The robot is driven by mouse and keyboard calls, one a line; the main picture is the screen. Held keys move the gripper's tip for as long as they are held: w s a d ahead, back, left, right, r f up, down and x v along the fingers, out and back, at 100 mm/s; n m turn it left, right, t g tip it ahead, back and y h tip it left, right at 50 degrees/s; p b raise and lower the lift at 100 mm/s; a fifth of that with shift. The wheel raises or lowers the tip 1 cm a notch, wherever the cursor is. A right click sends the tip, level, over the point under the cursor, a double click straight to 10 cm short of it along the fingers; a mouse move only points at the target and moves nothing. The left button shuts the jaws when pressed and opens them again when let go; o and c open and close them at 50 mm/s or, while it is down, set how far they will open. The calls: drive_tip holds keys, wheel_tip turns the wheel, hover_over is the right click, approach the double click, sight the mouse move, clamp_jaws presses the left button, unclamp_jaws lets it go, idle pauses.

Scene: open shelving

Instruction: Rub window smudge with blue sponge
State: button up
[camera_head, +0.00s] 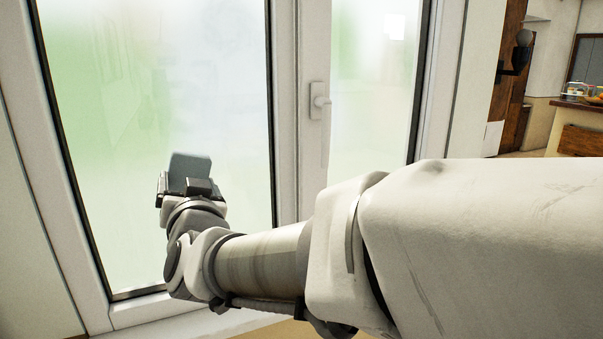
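A grey-blue sponge (190,169) stands up from my gripper (187,188), in front of the left window pane (160,90). The gripper appears shut on the sponge's lower part. I cannot tell whether the sponge touches the glass. The pane is frosted-looking, pale white and green, with faint streaks and shapes. No smudge stands out clearly; the sponge and gripper hide part of the lower pane.
My arm crosses the lower right of the view. A white window handle (319,101) sits on the frame between the panes. The right pane (375,90) is beyond it. A windowsill (200,325) runs below. A kitchen counter (582,115) shows at far right.

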drive_tip(key=shift+s+d, duration=0.15)
drive_tip(key=shift+s, duration=0.05)
drive_tip(key=v, duration=0.3)
idle(0.5)
drive_tip(key=shift+d, duration=0.1)
idle(0.4)
